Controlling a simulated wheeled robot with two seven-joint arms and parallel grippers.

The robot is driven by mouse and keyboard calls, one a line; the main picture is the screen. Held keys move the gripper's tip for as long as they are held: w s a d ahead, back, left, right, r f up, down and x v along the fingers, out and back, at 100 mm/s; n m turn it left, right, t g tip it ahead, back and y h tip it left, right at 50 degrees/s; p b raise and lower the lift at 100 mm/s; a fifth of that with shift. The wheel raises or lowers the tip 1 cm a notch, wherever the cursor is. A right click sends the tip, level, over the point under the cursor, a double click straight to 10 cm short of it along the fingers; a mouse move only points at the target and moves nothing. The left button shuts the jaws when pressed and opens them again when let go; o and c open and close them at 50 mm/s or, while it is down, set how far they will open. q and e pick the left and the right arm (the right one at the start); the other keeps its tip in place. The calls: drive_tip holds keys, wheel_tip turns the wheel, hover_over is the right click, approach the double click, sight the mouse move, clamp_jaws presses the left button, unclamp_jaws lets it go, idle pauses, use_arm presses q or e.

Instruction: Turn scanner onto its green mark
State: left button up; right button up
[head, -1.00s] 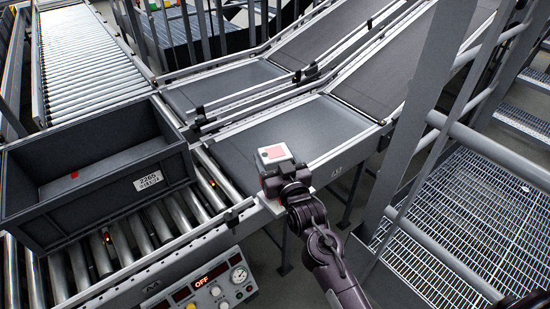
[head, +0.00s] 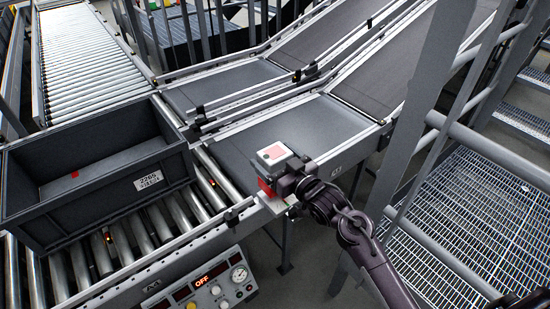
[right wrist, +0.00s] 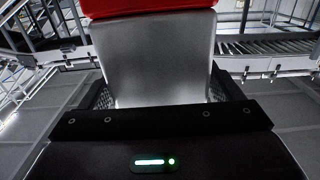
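The scanner (head: 273,154) is a small grey-white box with a pink-red patch on top and a red face toward the lower left. It stands at the near corner of the conveyor end. My right gripper (head: 285,180) reaches it from the lower right. In the right wrist view the scanner's grey body (right wrist: 158,65), with a red part above, fills the gap between the two fingers (right wrist: 162,95), which are shut on it. A pale plate (head: 275,205) shows below it, with a faint trace of green; most of the plate is hidden. My left gripper is not in view.
A grey tote (head: 95,175) sits on the rollers at the left. A control panel (head: 208,290) with a lit OFF display is at the front. Dark conveyor belts (head: 285,130) run behind the scanner. Railing posts (head: 430,100) stand at the right beside a grated floor (head: 480,220).

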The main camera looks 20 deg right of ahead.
drive_tip(key=shift+o, duration=0.2)
drive_tip(key=shift+s, duration=0.1)
drive_tip(key=shift+s+d+f, duration=0.15)
drive_tip(key=shift+s, duration=0.15)
drive_tip(key=b+v, duration=0.2)
drive_tip(key=v, duration=0.5)
drive_tip(key=shift+b, duration=0.3)
